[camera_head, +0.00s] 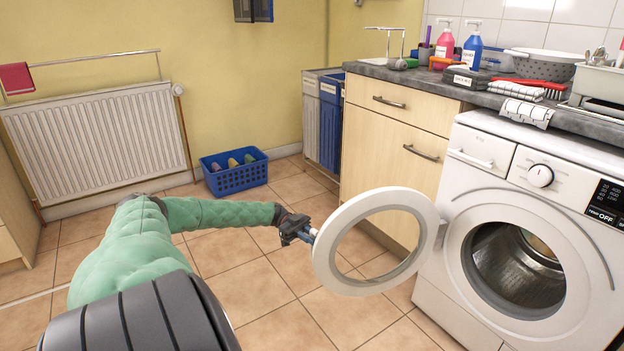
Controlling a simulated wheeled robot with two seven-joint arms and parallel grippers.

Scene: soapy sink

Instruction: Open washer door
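The white washer (473,201) stands at the right under the counter. Its round door (327,262), a white ring with a see-through middle, is swung wide open to the left on its hinge. The drum opening (515,270) is uncovered, and the metal drum shows inside. My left gripper (312,234) is at the left edge of the door ring, touching or very close to it. The fingertips are small and partly hidden by the ring, so I cannot tell whether they are closed on it. My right gripper is not in view.
A wooden cabinet (385,140) stands beside the washer, behind the open door. A blue basket (235,178) sits on the tiled floor near the wall. A radiator (100,140) is at the left. Bottles and dishes crowd the counter. The middle floor is clear.

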